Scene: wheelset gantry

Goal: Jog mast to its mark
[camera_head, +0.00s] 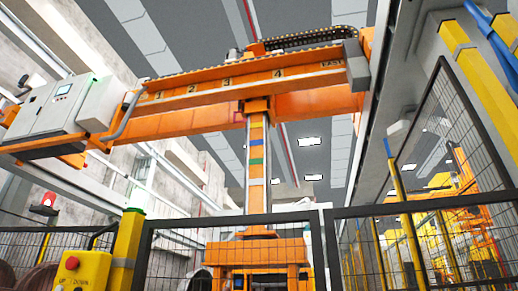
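The mast (257,175) is an upright orange column with pale side rails. It hangs from a carriage (257,105) on the orange gantry beam (190,100), and sits between the beam's numerals 3 and 4. A dark blue band, a green band (256,161) and a pale band show on its face. Its lower end meets a wide orange block (258,252) behind the fence. A yellow control box (95,268) at lower left has a red button (72,263) and UP and DOWN lettering at the picture's bottom edge; its lower part is cut off. Neither gripper is in view.
Black mesh fence (180,240) crosses the front, with a yellow post (127,248) beside the control box. Grey cabinets (55,105) hang on the beam's left end. Orange robot arms (470,200) stand behind mesh at right. The floor is not visible.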

